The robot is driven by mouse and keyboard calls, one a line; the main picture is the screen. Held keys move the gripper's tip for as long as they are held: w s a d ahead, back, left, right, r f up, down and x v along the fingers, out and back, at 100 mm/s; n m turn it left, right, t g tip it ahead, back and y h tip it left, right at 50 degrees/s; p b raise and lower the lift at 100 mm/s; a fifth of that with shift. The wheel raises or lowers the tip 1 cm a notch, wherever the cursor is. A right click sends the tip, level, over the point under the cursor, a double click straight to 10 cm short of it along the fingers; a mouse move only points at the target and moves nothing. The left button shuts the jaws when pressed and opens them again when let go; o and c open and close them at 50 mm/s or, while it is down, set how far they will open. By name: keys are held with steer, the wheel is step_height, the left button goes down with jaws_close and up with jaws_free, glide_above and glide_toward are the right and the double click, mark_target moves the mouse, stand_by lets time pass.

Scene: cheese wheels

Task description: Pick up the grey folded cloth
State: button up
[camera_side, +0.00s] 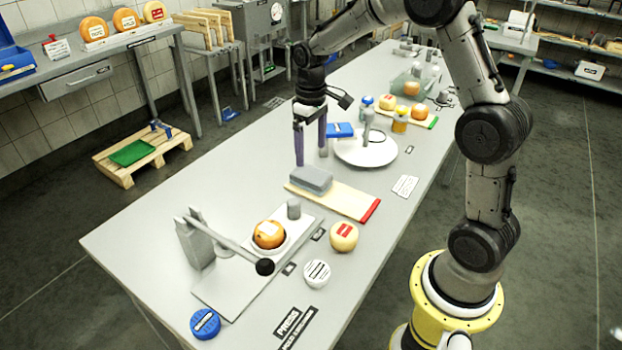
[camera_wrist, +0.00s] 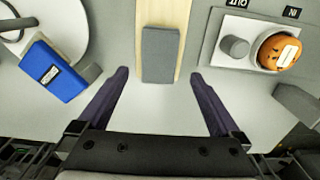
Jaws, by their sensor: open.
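The grey folded cloth (camera_side: 311,179) lies on the left end of a wooden board (camera_side: 341,199) with a red end. In the wrist view the cloth (camera_wrist: 160,55) is at the top middle, lying along the pale board (camera_wrist: 181,12). My gripper (camera_side: 311,160) is open and empty, its dark purple fingers pointing down above the table, just behind the cloth in the side view. In the wrist view my gripper (camera_wrist: 165,100) has its fingers spread wider than the cloth, and the cloth lies ahead of the gap between them.
A press (camera_side: 196,240) with a long lever and an orange cheese wheel (camera_side: 269,234) stands in front of the board. A round white plate (camera_side: 366,151) and a blue box (camera_side: 339,130) are behind and right of the gripper. The table's left part (camera_side: 222,178) is clear.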

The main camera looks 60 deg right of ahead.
mark_target(311, 173)
step_height(311, 173, down, 9)
steer(key=shift+d+r, duration=0.1)
steer(key=shift+r, duration=0.05)
stand_by(0.4)
steer(key=c, duration=1.2)
steer(key=shift+r, duration=0.1)
steer(key=shift+c, duration=0.2)
steer(key=shift+r, duration=0.1)
steer(key=shift+w+r, duration=0.1)
steer(key=shift+r, duration=0.5)
steer(key=s+a+r, duration=0.3)
steer(key=s+r, duration=0.8)
steer(key=s, duration=0.2)
steer(key=shift+s+a+r, duration=0.25)
steer(key=shift+s+a, duration=0.1)
